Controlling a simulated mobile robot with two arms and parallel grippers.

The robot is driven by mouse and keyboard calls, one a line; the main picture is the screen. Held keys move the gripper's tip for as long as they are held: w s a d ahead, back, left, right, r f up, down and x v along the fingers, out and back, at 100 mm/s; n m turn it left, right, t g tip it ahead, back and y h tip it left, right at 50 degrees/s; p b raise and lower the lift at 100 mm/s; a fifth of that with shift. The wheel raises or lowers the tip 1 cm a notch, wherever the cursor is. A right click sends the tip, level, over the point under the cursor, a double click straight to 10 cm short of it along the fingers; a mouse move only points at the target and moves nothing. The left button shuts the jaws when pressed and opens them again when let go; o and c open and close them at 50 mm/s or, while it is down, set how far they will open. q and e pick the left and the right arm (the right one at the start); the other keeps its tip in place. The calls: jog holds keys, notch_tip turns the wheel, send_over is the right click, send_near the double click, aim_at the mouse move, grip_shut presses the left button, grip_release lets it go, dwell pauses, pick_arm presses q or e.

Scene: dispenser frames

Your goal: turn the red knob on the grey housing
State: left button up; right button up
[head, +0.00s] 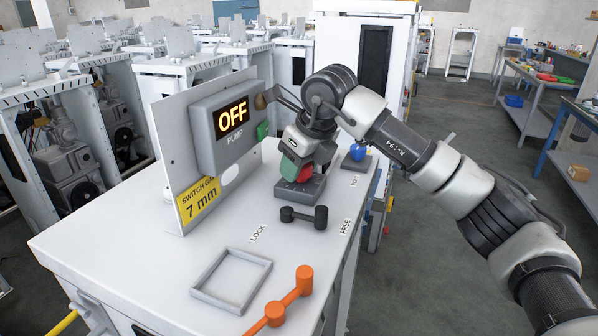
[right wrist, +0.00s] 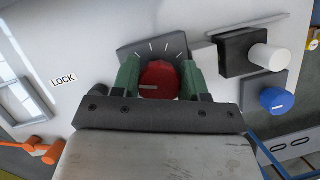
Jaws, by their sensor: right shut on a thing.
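The red knob (head: 305,173) sits on the grey housing (head: 300,191) on the white bench top. In the right wrist view the knob (right wrist: 158,79) shows a white pointer line towards the left, and the housing (right wrist: 152,50) has white tick marks beyond it. My right gripper (head: 297,166) comes down from above, its green fingers on either side of the knob, shut on it. In the head view the fingers hide part of the knob. My left gripper is not in view.
A panel with a display (head: 232,117) reading OFF stands behind. A blue knob (head: 357,152) is to the right; a white knob (right wrist: 270,57) is near it. A black bar handle (head: 303,215), an empty grey frame (head: 196,291) and an orange handle (head: 290,300) are nearer the front.

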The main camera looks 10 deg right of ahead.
jog(key=shift+f+m+t+h+b, duration=0.1)
jog(key=shift+m+t+h+b, duration=0.2)
jog(key=shift+m+b, duration=0.45)
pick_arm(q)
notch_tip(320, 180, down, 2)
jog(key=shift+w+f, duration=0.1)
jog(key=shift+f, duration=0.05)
pick_arm(e)
jog(key=shift+m, duration=0.65)
jog(key=o, duration=0.6)
jog(key=shift+d, duration=0.1)
jog(key=shift+o, duration=0.2)
jog(key=shift+r, duration=0.2)
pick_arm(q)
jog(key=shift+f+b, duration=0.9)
pick_arm(e)
jog(key=v, duration=1)
jog(key=shift+r, duration=0.35)
jog(key=shift+s, duration=0.1)
